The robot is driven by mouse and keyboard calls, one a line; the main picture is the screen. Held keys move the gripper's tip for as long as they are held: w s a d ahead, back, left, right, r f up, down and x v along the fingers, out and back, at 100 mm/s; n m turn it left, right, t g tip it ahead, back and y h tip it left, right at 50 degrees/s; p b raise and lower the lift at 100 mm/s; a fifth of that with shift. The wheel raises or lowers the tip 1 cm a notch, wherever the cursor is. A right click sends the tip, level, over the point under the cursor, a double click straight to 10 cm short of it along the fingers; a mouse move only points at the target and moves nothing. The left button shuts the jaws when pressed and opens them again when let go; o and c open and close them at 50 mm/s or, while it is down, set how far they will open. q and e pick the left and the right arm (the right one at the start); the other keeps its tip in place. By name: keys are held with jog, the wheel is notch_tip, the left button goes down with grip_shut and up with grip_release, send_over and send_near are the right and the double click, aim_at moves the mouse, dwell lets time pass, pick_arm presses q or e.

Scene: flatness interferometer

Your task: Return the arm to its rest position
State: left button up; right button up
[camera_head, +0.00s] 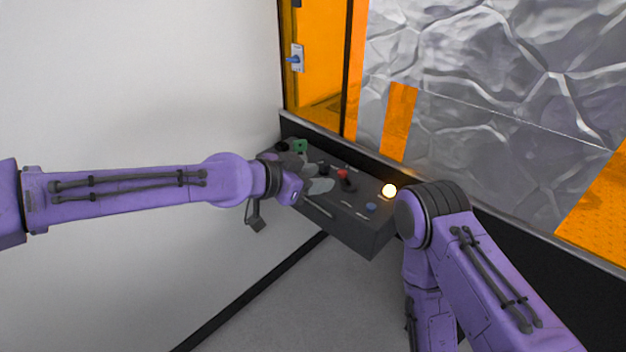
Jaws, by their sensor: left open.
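My left arm (130,190) comes in from the left and reaches across to a dark control panel (345,225). My left gripper (316,177) is over the left part of the panel, its grey fingers apart with nothing seen between them. I cannot tell whether a fingertip touches the panel. My right arm (480,270) is bent at the lower right, in front of the panel's right end. Its lower link points down, and its gripper is not in view.
The panel carries a red control (343,174), a blue button (371,207), a glowing lamp (390,190) and a green part (300,145). Behind it are an orange door (322,60) with a blue handle and a silvery crinkled window (490,70). A white wall (130,80) stands left.

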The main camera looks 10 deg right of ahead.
pick_arm(q)
jog(key=shift+s+a+r, duration=0.25)
jog(key=shift+a, duration=0.15)
